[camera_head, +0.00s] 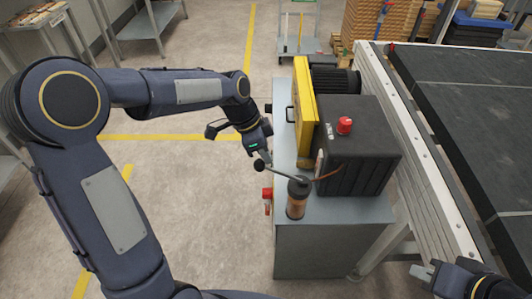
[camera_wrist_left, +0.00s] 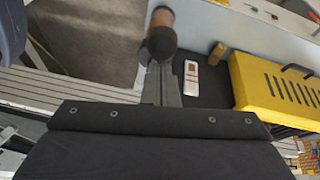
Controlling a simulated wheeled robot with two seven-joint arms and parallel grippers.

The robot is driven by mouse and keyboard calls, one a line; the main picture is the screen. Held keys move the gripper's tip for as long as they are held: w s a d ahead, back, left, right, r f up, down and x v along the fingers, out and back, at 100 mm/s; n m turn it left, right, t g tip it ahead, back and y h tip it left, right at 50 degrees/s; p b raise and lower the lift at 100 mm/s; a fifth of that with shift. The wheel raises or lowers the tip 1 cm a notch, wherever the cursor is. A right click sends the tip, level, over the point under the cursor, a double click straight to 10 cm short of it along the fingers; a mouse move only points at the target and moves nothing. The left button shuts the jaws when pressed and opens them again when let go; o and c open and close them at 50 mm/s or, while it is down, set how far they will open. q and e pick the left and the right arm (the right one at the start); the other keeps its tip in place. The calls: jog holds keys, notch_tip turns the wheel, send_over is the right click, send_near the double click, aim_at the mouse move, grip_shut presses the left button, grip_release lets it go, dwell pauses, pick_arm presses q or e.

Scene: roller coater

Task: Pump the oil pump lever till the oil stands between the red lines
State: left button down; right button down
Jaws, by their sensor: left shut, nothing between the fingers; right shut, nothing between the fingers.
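The oil pump (camera_head: 297,204) is an amber cylinder with a dark cap at the front of the grey cabinet. Its thin lever (camera_head: 281,173) slants up to the left and ends in a black ball knob (camera_head: 259,165). My left gripper (camera_head: 265,157) is shut and empty, its tips right by the knob; I cannot tell whether they touch. In the left wrist view the shut fingers (camera_wrist_left: 161,84) point at a dark round part (camera_wrist_left: 160,43), with the amber cylinder (camera_wrist_left: 162,18) behind it. A white gauge plate (camera_wrist_left: 191,77) has red marks; its oil level is too small to read. My right gripper (camera_head: 425,271) is shut at lower right.
The grey cabinet (camera_head: 330,235) carries a black housing (camera_head: 360,165) with a red cap (camera_head: 345,125) and an upright yellow guard (camera_head: 303,100). A dark conveyor bed (camera_head: 455,110) runs along the right.

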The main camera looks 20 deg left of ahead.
pick_arm(q)
jog(key=shift+a+f+b, duration=0.3)
jog(key=shift+f+b, duration=0.15)
jog(key=shift+b, duration=0.1)
jog(key=a+f+t+h+b, duration=0.1)
jog(key=f+h+b, duration=0.3)
jog(key=b, duration=0.9)
jog(key=s+a+f+t+h+b, duration=0.1)
jog(key=a+f+h+b, duration=0.2)
jog(key=f+b, duration=0.5)
jog(key=h+b, duration=0.1)
jog(key=b, duration=0.5)
jog(key=shift+s+f, duration=0.2)
jog(key=shift+s, duration=0.05)
jog(key=shift+f, duration=0.15)
